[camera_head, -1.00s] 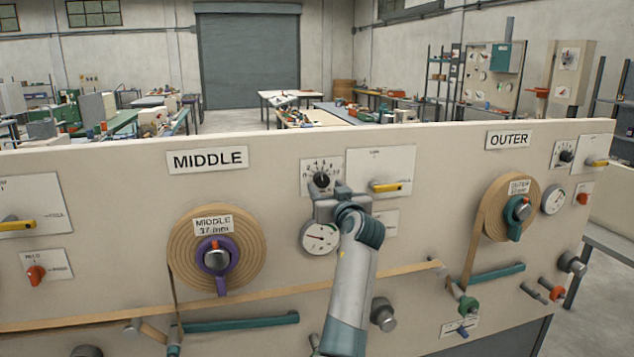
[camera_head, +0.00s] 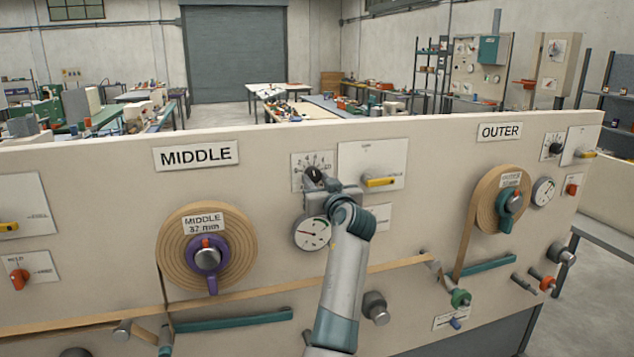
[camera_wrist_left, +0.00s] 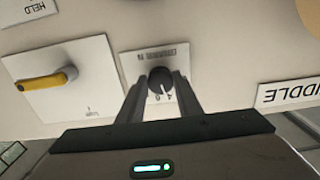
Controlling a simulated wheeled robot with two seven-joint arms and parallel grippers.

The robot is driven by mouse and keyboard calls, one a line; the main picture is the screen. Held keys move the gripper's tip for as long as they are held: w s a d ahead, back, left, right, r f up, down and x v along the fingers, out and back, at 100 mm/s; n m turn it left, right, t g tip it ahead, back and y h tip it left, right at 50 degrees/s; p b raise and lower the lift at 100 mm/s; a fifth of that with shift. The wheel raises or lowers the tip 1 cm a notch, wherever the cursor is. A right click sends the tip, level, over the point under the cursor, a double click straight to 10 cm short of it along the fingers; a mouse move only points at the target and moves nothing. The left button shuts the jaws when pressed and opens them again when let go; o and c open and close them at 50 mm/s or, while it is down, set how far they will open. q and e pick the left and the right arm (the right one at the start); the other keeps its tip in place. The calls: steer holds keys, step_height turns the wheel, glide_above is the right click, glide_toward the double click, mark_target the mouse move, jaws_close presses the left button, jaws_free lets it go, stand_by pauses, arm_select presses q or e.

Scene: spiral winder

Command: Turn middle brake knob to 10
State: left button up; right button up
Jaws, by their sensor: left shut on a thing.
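The middle brake knob (camera_head: 314,176) is a round black knob with a white pointer line on a small white dial plate (camera_head: 299,165), right of the MIDDLE label. My left gripper (camera_head: 318,184) is at the knob, its fingers shut on it. In the left wrist view the knob (camera_wrist_left: 160,80) sits between the two fingertips of the left gripper (camera_wrist_left: 160,92). That view is upside down, and the pointer there points toward the printed scale, near the 4 and 6. The exact reading is too small to tell. My right gripper is not in view.
A round gauge (camera_head: 312,232) sits just below the knob. A yellow-handled switch (camera_head: 379,182) is close on the right. The MIDDLE tape roll (camera_head: 178,252) is at the left and the OUTER roll (camera_head: 486,215) at the right. A tape strip crosses the panel below.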

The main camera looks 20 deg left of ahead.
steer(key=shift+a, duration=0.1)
arm_select(q)
steer(key=shift+m, duration=0.8)
steer(key=shift+r+m, duration=0.1)
steer(key=shift+m, duration=0.6)
steer(key=m+p, duration=0.1)
steer(key=m, duration=0.1)
steer(key=shift+a+m, duration=0.15)
steer(key=shift+m, duration=0.25)
steer(key=m+p, duration=0.1)
steer(key=m, duration=0.1)
steer(key=shift+r+m, duration=0.15)
steer(key=shift+m, duration=0.15)
steer(key=m+p, duration=0.3)
steer(key=m, duration=0.2)
steer(key=shift+s+r+p, duration=0.1)
steer(key=shift+r+p, duration=0.05)
steer(key=shift+p, duration=0.2)
steer(key=m+p, duration=0.2)
steer(key=m, duration=0.2)
steer(key=shift+m+p, duration=0.3)
steer(key=shift+p, duration=0.05)
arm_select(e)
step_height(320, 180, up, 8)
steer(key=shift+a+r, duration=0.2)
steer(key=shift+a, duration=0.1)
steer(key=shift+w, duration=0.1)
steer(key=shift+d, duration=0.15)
